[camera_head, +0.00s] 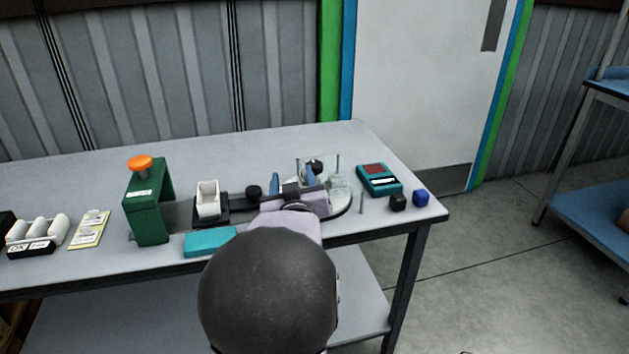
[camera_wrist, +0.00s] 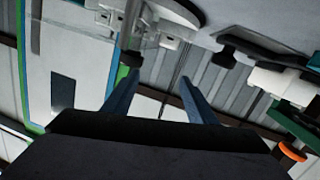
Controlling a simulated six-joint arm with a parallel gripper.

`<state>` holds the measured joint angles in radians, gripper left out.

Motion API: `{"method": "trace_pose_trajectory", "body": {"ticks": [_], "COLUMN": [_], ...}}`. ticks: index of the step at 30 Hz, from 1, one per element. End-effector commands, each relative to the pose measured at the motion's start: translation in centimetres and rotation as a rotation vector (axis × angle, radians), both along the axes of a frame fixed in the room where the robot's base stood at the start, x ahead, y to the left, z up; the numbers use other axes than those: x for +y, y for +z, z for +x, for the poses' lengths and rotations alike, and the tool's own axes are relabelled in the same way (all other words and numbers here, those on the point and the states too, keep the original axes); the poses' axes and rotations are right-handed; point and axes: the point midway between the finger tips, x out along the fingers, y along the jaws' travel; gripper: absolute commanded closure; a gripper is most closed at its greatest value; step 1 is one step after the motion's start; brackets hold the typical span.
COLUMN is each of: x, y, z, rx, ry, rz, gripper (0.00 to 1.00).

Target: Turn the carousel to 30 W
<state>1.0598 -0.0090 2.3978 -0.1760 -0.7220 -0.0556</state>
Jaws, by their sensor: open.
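The carousel (camera_head: 344,207) is a round, pale disc with a dark edge and upright posts, near the right end of the bench. My arm and gripper cover its left part in the head view. My gripper (camera_head: 292,178) is open, with two blue fingers apart at the carousel's left side. In the wrist view the fingers of my gripper (camera_wrist: 158,82) show nothing clearly held between them. A pale post and a small black knob stand close to the left finger there. Whether a finger touches the carousel I cannot tell. No 30 W marking is legible.
Left are a white holder (camera_head: 208,199), a teal block (camera_head: 209,242) and a green stand (camera_head: 147,213) with an orange knob (camera_head: 139,162). The bench's back is clear.

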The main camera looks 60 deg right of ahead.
Motion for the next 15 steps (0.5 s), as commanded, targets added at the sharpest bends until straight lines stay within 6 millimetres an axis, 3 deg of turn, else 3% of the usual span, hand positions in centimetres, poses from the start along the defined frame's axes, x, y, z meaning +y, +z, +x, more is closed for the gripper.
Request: {"method": "trace_pose_trajectory", "body": {"ticks": [1,6,15], "x": [-0.9,-2.2,-2.7], "y": [-1.0,-1.2,-1.0], "z": [-1.4,-3.9,-4.2], "rx": [-0.054,-0.179,-0.206], "ry": [-0.038,-0.103,-0.114], "rz": [0.008,0.011,0.009], "gripper": [0.48,0.48,0.48]}}
